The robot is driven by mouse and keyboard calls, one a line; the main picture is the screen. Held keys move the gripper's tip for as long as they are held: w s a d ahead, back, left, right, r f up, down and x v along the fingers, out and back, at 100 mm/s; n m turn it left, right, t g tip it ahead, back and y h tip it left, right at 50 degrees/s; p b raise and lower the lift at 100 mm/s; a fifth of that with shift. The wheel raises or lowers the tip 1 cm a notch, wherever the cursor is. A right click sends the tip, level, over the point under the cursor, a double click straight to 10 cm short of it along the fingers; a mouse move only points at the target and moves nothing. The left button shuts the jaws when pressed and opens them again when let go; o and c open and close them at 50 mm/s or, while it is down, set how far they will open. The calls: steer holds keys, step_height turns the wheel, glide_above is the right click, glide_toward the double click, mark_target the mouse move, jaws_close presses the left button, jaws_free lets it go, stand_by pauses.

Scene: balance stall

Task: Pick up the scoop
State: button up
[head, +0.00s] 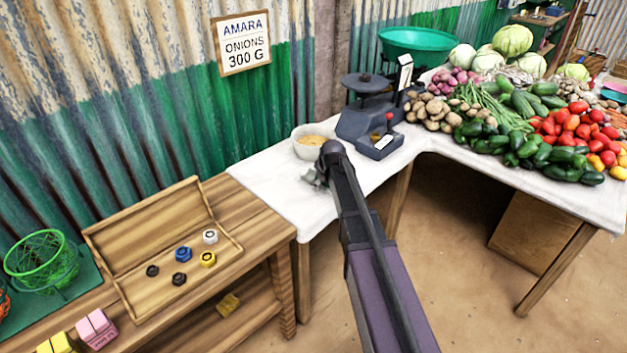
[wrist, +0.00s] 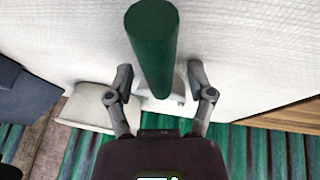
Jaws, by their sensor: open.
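A dark green cylindrical handle (wrist: 152,45), which looks like the scoop's handle, stands out large in the wrist view above the white cloth. A small pale metallic part shows at its lower end, mostly hidden. My gripper (wrist: 160,76) is open, with one finger on each side of the handle. A gap shows on both sides, and I cannot tell how far down the fingers reach. In the head view my gripper (head: 314,179) is over the white-covered table, just in front of the bowl, and my arm hides the scoop.
A white bowl (head: 299,149) with yellowish contents stands beside my gripper. A dark weighing scale (head: 357,122) stands right behind it. Vegetables fill the table's right side. A wooden bench (head: 250,208) with an open box of weights (head: 134,290) stands left. The corrugated wall is close behind.

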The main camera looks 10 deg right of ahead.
jaws_close()
steer(key=shift+r, duration=0.15)
step_height(320, 180, up, 4)
steer(key=p, duration=0.4)
steer(key=s+d+p, duration=0.1)
steer(key=s+d, duration=0.9)
steer(key=s, duration=0.2)
steer(key=shift+s+r, duration=0.25)
steer(key=shift+r, duration=0.1)
steer(key=shift+r, duration=0.2)
step_height(320, 180, up, 13)
steer(key=p, duration=1.3)
steer(key=shift+p, duration=0.3)
